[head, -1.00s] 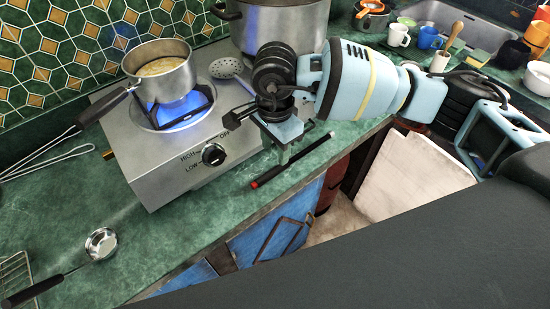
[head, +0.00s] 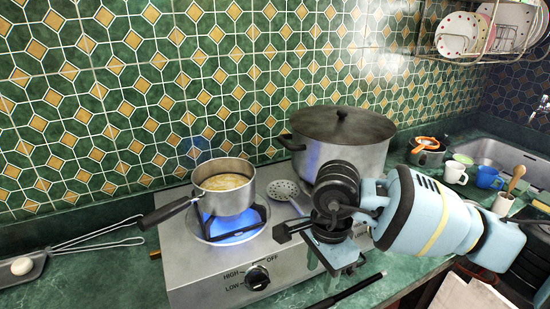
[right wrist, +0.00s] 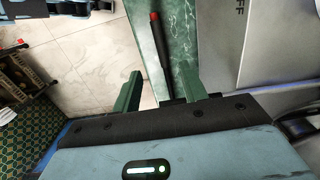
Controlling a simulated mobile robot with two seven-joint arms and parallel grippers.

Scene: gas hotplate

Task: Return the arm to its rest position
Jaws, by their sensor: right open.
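My right arm reaches in from the right in the head view. Its gripper (head: 338,266) is beside the front right of the grey gas hotplate (head: 205,288), apart from the black knob (head: 257,278). In the right wrist view the two green fingers of my right gripper (right wrist: 159,90) stand wide apart with nothing held between them. A blue flame (head: 232,236) burns under a small saucepan (head: 226,199) with yellowish contents. My left gripper is not in view.
A black stick with a red end (right wrist: 156,35) lies on the green counter (right wrist: 181,40) near its edge. A large lidded pot (head: 340,145) and a skimmer (head: 284,190) are close behind my right gripper. Mugs (head: 455,172) and a sink (head: 500,160) are farther right.

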